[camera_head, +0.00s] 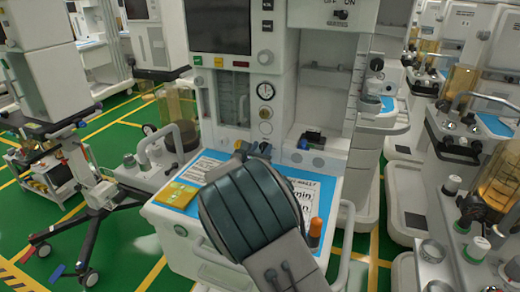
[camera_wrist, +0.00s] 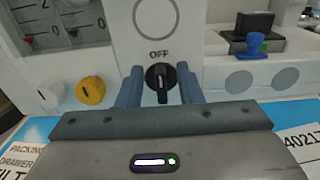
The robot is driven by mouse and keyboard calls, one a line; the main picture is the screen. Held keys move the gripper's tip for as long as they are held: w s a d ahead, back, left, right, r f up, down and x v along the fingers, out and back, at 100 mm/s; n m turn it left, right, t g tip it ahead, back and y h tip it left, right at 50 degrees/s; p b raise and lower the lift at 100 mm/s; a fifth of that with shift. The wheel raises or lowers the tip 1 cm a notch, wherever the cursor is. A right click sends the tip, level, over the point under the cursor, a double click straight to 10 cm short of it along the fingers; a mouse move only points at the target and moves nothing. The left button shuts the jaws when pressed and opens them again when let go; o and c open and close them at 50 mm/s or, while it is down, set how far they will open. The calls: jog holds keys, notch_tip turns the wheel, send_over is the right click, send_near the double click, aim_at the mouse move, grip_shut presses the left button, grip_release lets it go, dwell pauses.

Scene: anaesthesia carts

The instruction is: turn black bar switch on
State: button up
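The black bar switch (camera_wrist: 160,80) is a round black knob with a raised bar, on the white machine front below the word OFF. Its bar stands about upright, in line with the OFF mark. My gripper (camera_wrist: 160,86) is open, with one blue-grey finger on each side of the switch. Gaps show between the fingers and the knob, and I see no clear contact. In the head view my gripper (camera_head: 253,150) is at the machine front above the work surface, and my wrist hides much of it. I cannot make out the switch there.
A yellow knob (camera_wrist: 90,91) is left of the switch, and a blue part (camera_wrist: 257,43) is to the right. A white work surface with a blue mat (camera_head: 172,193) and printed cards lies below. Another black switch (camera_head: 341,14) marked OFF and ON is higher up.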

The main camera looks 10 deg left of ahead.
grip_shut()
jog(key=b, duration=0.1)
jog(key=m+b, duration=0.1)
jog(key=b, duration=0.1)
jog(key=shift+d+f+m, duration=0.15)
jog(key=shift+f+m, duration=0.1)
jog(key=shift+m, duration=0.05)
jog(key=m+b, duration=0.1)
jog(key=b, duration=0.2)
jog(key=m+b, duration=0.2)
jog(key=b, duration=0.1)
jog(key=shift+d+f, duration=0.2)
jog(key=shift+d, duration=0.05)
jog(key=m+b, duration=0.3)
jog(key=b, duration=0.2)
jog(key=shift+s+d+b, duration=0.1)
jog(key=shift+d+b, duration=0.1)
jog(key=shift+b, duration=0.15)
jog(key=shift+r+m+b, duration=0.1)
jog(key=shift+m+b, duration=0.5)
jog(key=shift+b, duration=0.15)
jog(key=shift+r, duration=0.1)
